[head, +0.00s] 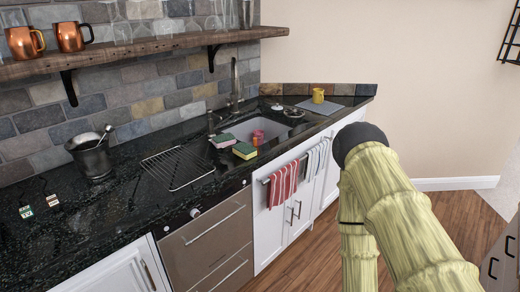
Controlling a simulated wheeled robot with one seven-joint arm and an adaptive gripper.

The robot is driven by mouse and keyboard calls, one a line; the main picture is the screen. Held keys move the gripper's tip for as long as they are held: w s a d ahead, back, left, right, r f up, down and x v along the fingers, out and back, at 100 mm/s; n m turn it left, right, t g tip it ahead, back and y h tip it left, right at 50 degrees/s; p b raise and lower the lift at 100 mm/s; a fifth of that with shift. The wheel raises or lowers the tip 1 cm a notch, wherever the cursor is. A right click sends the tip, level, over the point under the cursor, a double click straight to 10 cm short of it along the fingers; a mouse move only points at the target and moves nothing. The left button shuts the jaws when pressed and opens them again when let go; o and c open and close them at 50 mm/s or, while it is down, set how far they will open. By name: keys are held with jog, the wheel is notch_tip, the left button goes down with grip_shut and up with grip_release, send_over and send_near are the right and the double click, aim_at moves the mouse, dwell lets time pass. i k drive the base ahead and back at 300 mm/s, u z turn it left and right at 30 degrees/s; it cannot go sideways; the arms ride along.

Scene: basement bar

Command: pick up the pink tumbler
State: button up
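A small pink tumbler (258,137) shows at the front part of the sink, just right of the sponges. Its lower part is hard to make out, so I cannot tell whether it stands in the basin or on its rim. My arm, pale yellow-green with a dark rounded joint, fills the right side of the head view. My gripper is not visible, and nothing is seen touching the tumbler.
Two sponges (245,151) lie by the sink (277,129). A wire rack (178,167) and dark pot (91,156) stand left; a yellow mug (318,96) is at the far right. Striped towels (283,185) hang below. A shelf (150,48) overhangs the counter.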

aim_at(259, 139)
jog(key=z, duration=1.55)
jog(key=i, duration=1)
jog(key=u, duration=1.85)
